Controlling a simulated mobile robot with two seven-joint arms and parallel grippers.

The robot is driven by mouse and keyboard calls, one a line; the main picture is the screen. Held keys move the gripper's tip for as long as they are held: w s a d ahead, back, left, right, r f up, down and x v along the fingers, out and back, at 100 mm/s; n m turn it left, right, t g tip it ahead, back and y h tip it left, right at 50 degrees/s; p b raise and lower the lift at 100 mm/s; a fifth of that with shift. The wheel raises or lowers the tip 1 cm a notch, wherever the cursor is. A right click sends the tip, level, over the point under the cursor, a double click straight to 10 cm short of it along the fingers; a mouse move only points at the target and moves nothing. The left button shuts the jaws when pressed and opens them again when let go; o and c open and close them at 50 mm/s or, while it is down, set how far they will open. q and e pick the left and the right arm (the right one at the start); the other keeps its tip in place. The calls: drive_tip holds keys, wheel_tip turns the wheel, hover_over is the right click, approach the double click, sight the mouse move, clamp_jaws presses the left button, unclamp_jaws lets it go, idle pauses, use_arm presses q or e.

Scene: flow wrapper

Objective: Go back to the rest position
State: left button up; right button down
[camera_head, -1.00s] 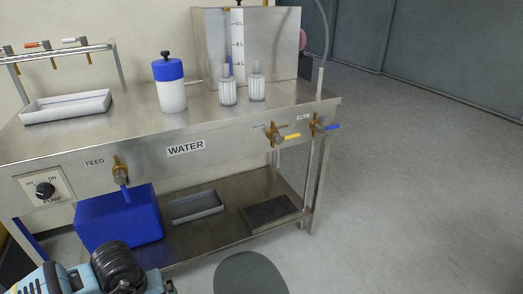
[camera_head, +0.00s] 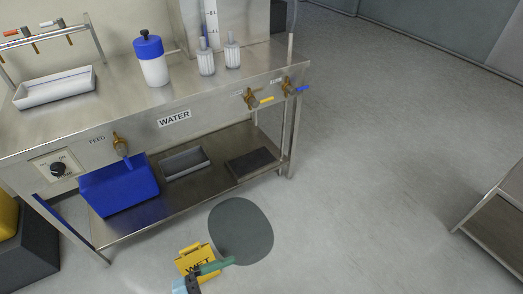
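A small light-blue and dark part (camera_head: 186,286) shows at the bottom edge and looks like the end of one of my arms, probably the left. Its fingers cannot be made out. A green elongated object (camera_head: 215,267) extends from beside it to the right, across the yellow sign. Whether it is gripped cannot be told. My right gripper is not in view. The steel bench (camera_head: 215,110) with the WATER label (camera_head: 174,119) stands ahead, beyond the arm part.
A yellow WET sign (camera_head: 190,255) stands beside a dark round floor patch (camera_head: 241,231). A blue bin (camera_head: 119,187) and grey trays are on the lower shelf. Another steel table (camera_head: 497,222) is at right. A dark box (camera_head: 28,255) is at left. The floor between is open.

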use_arm(q)
drive_tip(key=s+a+r+n+t+y+p, duration=0.3)
drive_tip(key=a+n+t+y+p, duration=0.5)
drive_tip(key=n, duration=0.5)
drive_tip(key=s+a+f+n+g+y+p, duration=0.1)
drive_tip(key=s+a+n+g+y+p, duration=0.1)
drive_tip(key=s, duration=0.5)
drive_tip(key=s+a+f+n+g+y+p, duration=0.1)
drive_tip(key=s+a+n+g+y+p, duration=0.2)
drive_tip(key=s, duration=0.4)
drive_tip(key=shift+a+f+n+g+y+p, duration=0.35)
drive_tip(key=shift+n+g, duration=0.25)
drive_tip(key=shift+n, duration=0.4)
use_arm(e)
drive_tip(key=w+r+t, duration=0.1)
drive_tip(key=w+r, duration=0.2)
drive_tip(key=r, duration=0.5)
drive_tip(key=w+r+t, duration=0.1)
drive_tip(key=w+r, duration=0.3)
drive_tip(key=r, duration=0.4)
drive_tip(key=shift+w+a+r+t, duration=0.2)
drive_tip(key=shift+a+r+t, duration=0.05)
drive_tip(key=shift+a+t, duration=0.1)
